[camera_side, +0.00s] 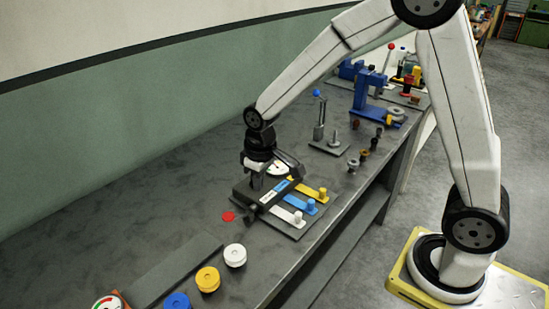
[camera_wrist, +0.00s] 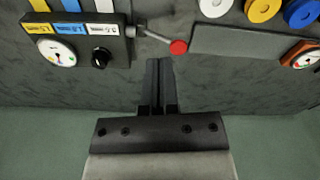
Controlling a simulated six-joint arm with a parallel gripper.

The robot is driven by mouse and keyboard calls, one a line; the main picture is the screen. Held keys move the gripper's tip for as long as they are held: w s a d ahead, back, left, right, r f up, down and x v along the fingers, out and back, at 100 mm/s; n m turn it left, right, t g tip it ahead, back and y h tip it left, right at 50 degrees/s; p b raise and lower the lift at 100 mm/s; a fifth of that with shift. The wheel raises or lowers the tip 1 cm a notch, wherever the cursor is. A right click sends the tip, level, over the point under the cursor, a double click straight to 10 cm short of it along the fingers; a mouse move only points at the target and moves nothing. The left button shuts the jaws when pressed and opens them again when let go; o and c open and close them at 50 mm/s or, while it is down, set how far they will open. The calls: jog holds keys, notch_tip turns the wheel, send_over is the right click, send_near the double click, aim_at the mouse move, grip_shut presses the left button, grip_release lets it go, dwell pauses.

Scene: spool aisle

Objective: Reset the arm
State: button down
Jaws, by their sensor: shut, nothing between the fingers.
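My gripper (camera_side: 257,184) points down at the bench beside the dark box. In the wrist view my gripper (camera_wrist: 159,75) has its two dark fingers together with nothing between them. The dark control box (camera_wrist: 78,50) has a round gauge (camera_wrist: 57,53), a black knob (camera_wrist: 99,57) and yellow, blue and white labels. A lever with a red knob (camera_wrist: 178,47) sticks out from its side, ahead of my fingertips and apart from them. The red knob (camera_side: 228,216) also shows in the side view.
Yellow, blue and white strips with pegs (camera_side: 306,205) extend from the box. White (camera_side: 235,255), yellow (camera_side: 208,279) and blue (camera_side: 177,301) spools line the bench's front beside a grey slab (camera_side: 172,268). A lever stand (camera_side: 319,130) and blue press (camera_side: 366,90) stand farther along. Green wall (camera_side: 110,140) behind.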

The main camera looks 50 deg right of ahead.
jog(key=s+d+m+t, duration=0.1)
jog(key=s+d+m, duration=0.1)
jog(key=s, duration=1.1)
jog(key=shift+d+t, duration=0.3)
jog(key=shift+d, duration=0.2)
